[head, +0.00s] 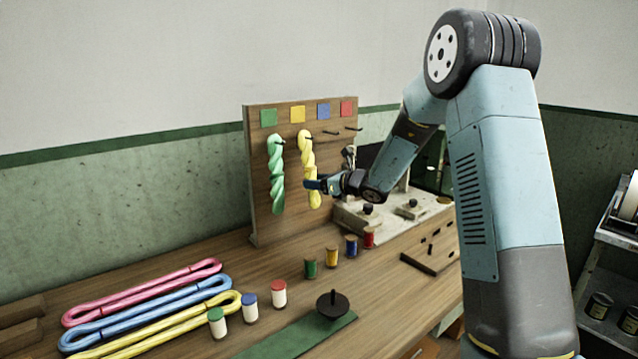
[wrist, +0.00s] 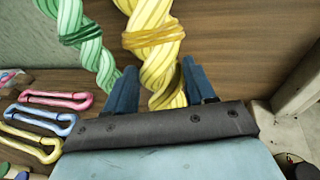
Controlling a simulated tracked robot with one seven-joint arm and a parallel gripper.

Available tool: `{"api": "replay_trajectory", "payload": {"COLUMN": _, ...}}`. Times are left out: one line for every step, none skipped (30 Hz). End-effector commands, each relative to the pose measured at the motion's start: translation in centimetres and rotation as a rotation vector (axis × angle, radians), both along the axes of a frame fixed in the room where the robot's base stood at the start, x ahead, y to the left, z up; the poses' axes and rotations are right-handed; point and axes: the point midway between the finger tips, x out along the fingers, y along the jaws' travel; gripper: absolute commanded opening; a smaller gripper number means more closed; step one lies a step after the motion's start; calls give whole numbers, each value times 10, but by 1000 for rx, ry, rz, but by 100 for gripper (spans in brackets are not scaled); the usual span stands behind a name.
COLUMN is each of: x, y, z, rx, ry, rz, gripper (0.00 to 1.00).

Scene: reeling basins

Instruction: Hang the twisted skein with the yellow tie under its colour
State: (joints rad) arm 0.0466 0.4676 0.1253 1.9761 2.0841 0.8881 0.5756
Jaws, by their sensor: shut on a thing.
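The twisted yellow skein (head: 306,160) with a yellow tie hangs upright against the wooden board (head: 258,215), below the yellow square (head: 297,114). Its top is at the peg under that square, and a dark peg end shows there. Whether the loop rests fully on the peg is hard to tell. My gripper (head: 312,185) is shut on the skein's lower part. In the wrist view the yellow skein (wrist: 155,45) runs down between the two blue fingers of my gripper (wrist: 162,80), its yellow tie above them. A twisted green skein (head: 276,175) hangs to the left under the green square (head: 268,117).
The blue (head: 323,111) and red (head: 346,107) squares have bare pegs below. Loose pink (head: 140,290), blue (head: 150,312) and yellow (head: 165,330) skeins lie at the front left. Several thread spools, a dark spindle (head: 333,304) and a green mat (head: 300,338) stand in front.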

Motion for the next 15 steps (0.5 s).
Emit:
{"api": "replay_trajectory", "payload": {"x": 0, "y": 0, "z": 0, "rx": 0, "ry": 0, "rz": 0, "gripper": 23}}
{"api": "replay_trajectory", "payload": {"x": 0, "y": 0, "z": 0, "rx": 0, "ry": 0, "rz": 0, "gripper": 23}}
{"api": "replay_trajectory", "payload": {"x": 0, "y": 0, "z": 0, "rx": 0, "ry": 0, "rz": 0, "gripper": 23}}
{"api": "replay_trajectory", "payload": {"x": 0, "y": 0, "z": 0, "rx": 0, "ry": 0, "rz": 0, "gripper": 23}}
{"api": "replay_trajectory", "payload": {"x": 0, "y": 0, "z": 0, "rx": 0, "ry": 0, "rz": 0, "gripper": 23}}
{"api": "replay_trajectory", "payload": {"x": 0, "y": 0, "z": 0, "rx": 0, "ry": 0, "rz": 0, "gripper": 58}}
{"api": "replay_trajectory", "payload": {"x": 0, "y": 0, "z": 0, "rx": 0, "ry": 0, "rz": 0, "gripper": 61}}
{"api": "replay_trajectory", "payload": {"x": 0, "y": 0, "z": 0, "rx": 0, "ry": 0, "rz": 0, "gripper": 64}}
{"api": "replay_trajectory", "payload": {"x": 0, "y": 0, "z": 0, "rx": 0, "ry": 0, "rz": 0, "gripper": 68}}
{"api": "replay_trajectory", "payload": {"x": 0, "y": 0, "z": 0, "rx": 0, "ry": 0, "rz": 0, "gripper": 71}}
{"api": "replay_trajectory", "payload": {"x": 0, "y": 0, "z": 0, "rx": 0, "ry": 0, "rz": 0, "gripper": 74}}
{"api": "replay_trajectory", "payload": {"x": 0, "y": 0, "z": 0, "rx": 0, "ry": 0, "rz": 0, "gripper": 77}}
{"api": "replay_trajectory", "payload": {"x": 0, "y": 0, "z": 0, "rx": 0, "ry": 0, "rz": 0, "gripper": 80}}
{"api": "replay_trajectory", "payload": {"x": 0, "y": 0, "z": 0, "rx": 0, "ry": 0, "rz": 0, "gripper": 83}}
{"api": "replay_trajectory", "payload": {"x": 0, "y": 0, "z": 0, "rx": 0, "ry": 0, "rz": 0, "gripper": 84}}
